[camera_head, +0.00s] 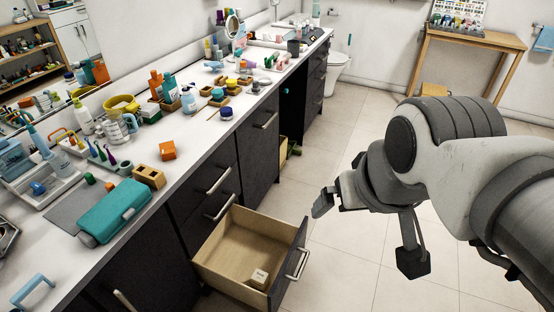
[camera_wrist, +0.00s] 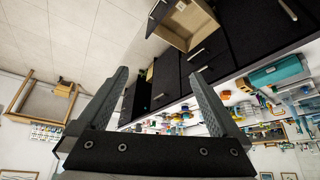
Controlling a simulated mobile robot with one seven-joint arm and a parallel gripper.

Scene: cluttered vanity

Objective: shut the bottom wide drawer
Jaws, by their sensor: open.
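The bottom wide drawer (camera_head: 225,252) is pulled well out of the dark vanity in the head view. It has pale wood inside, a dark front (camera_head: 290,262) and a metal bar handle (camera_head: 298,263). A small cream block (camera_head: 259,278) lies inside it near the front. My gripper (camera_head: 322,204) hangs over the floor, beyond the drawer's far corner and apart from it. In the wrist view my gripper (camera_wrist: 158,85) has its two fingers spread with nothing between them. The drawer (camera_wrist: 185,22) appears there upside down at the top, past the fingers.
The countertop (camera_head: 215,135) is crowded with bottles, small boxes and a teal case (camera_head: 113,210). Closed drawers with bar handles (camera_head: 219,180) sit above the open one. A wooden table (camera_head: 470,45) and toilet (camera_head: 337,68) stand at the back.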

